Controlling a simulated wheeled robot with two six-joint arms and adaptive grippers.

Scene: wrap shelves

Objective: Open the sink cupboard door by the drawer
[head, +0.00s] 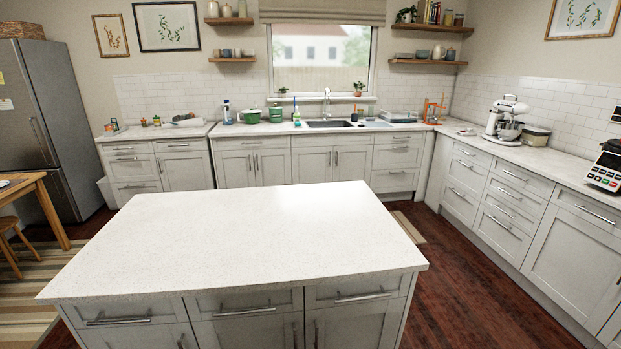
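The sink cupboard stands under the sink (330,124) at the back wall, below the window. Its right door (354,165) is pale grey and shut, and stands beside a stack of drawers (396,158). Its left door (311,168) is shut too. Two upright metal handles (337,158) sit close together near the middle, one on each door. The drawers to the right are shut. Neither of my grippers shows in the head view.
A kitchen island (240,228) with a bare white top stands between me and the sink cupboard. Dark wooden floor (462,270) is clear to its right, with a striped mat (407,228) near the back. A fridge (40,120) and wooden table (30,195) stand left.

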